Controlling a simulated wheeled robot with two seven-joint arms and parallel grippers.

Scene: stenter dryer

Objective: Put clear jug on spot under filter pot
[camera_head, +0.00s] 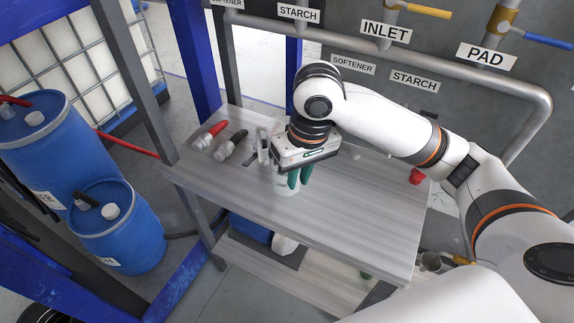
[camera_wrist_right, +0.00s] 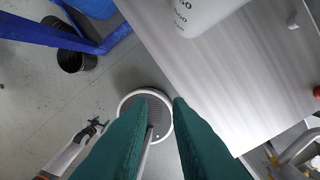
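A whitish jug (camera_head: 286,187) stands on the grey table. It also shows in the right wrist view (camera_wrist_right: 195,12), cut off by the top edge, with dark volume marks. My right gripper (camera_head: 299,178) is at the jug in the head view, its green fingers partly in front of it. In the wrist view its fingers (camera_wrist_right: 163,98) are apart with nothing between them, and the jug lies outside them. My left gripper (camera_wrist_right: 95,127) is small at the lower left of the wrist view; its opening is unclear. I cannot make out the filter pot or the spot for certain.
On the table (camera_head: 350,214), a red-ended fitting (camera_head: 211,134), a dark fitting (camera_head: 231,145) and a metal piece (camera_head: 263,147) stand at the back left. A red item (camera_head: 416,176) is at the right edge. The table's front and right middle are clear. Blue drums (camera_head: 118,229) stand left.

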